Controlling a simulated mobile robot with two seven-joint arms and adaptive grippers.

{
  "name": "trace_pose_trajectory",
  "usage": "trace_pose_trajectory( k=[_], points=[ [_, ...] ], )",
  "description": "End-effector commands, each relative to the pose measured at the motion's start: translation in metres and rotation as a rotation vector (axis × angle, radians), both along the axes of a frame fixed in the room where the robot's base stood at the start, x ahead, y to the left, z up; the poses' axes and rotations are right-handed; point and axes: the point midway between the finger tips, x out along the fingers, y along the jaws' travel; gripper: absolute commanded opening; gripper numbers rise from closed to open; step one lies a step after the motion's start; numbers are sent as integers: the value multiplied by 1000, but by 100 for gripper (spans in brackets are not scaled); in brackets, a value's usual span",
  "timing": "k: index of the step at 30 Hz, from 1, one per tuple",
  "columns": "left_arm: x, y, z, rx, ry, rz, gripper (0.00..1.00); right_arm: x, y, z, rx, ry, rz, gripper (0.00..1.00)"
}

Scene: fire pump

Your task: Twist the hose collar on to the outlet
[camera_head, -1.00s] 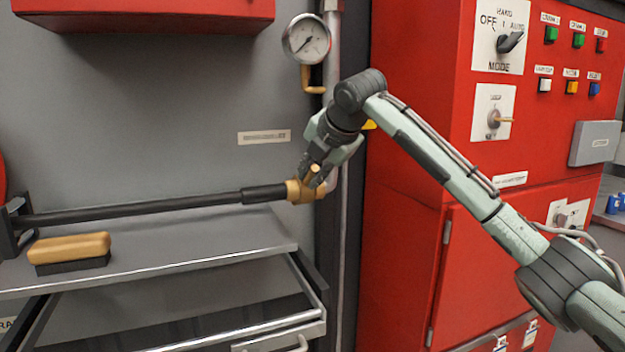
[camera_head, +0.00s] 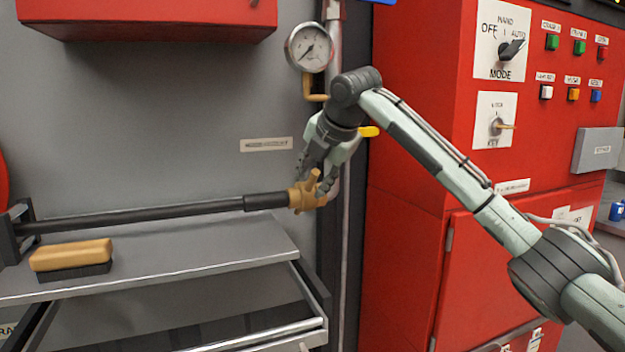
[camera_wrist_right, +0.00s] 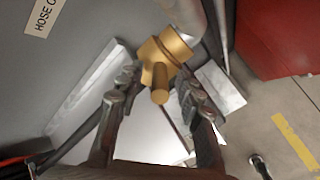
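The brass hose collar (camera_head: 302,196) sits at the right end of the black hose (camera_head: 140,214), against the outlet at the foot of the grey pipe. A stubby lug (camera_head: 313,180) sticks up from it. The wrist view also shows the collar (camera_wrist_right: 152,57), with the lug (camera_wrist_right: 160,86) pointing toward the camera and a brass ring (camera_wrist_right: 175,43) at the pipe side. The two brass parts look touching; how far they are engaged I cannot tell. My right gripper (camera_head: 315,177) is open just above the collar. Its fingers (camera_wrist_right: 157,98) stand apart on either side of the lug. My left gripper is out of view.
A pressure gauge (camera_head: 309,48) is above on the pipe (camera_head: 333,90). A yellow lever (camera_head: 369,131) is beside my right wrist. A brush (camera_head: 71,256) lies on the grey shelf (camera_head: 190,270) below the hose. A red control cabinet (camera_head: 400,240) stands close on the right.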

Motion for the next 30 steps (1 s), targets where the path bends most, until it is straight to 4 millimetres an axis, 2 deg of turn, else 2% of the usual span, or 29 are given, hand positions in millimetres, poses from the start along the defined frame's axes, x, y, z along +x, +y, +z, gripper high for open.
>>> trace_pose_trajectory(
  k=[8, 11, 21, 30],
  points=[
    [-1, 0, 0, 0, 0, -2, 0, -3, -1, 4, 0, -1, 0, 36],
    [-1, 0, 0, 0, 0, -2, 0, -11, -4, 15, 1, -4, -1, 36],
    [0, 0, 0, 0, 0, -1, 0, -55, -20, 68, 0, -4, 0, 36],
    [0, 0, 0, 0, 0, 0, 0, -74, -27, 90, 0, -1, 0, 36]
  ],
)
